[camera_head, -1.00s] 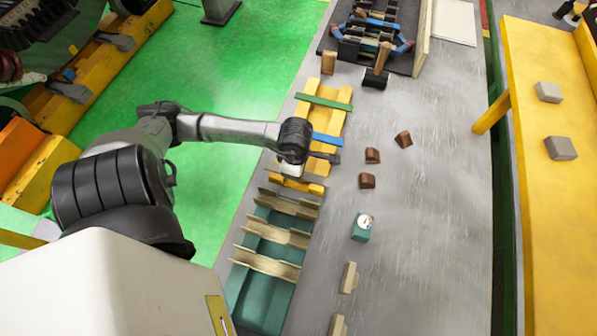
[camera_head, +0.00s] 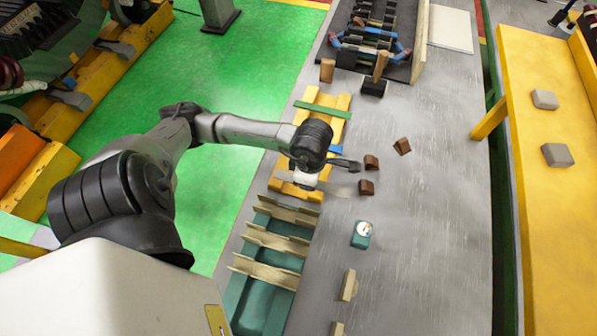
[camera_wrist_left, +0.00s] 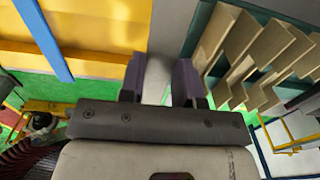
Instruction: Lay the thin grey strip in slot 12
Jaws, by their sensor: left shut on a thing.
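A dark slotted assembly (camera_head: 376,38) with blue and red parts stands at the far end of the table. I cannot read slot numbers there. My right gripper is not in view.
A green strip (camera_head: 323,109) and a blue strip (camera_wrist_left: 43,38) lie across the yellow rack. A teal tray (camera_head: 262,303) with tan dividers is nearer.

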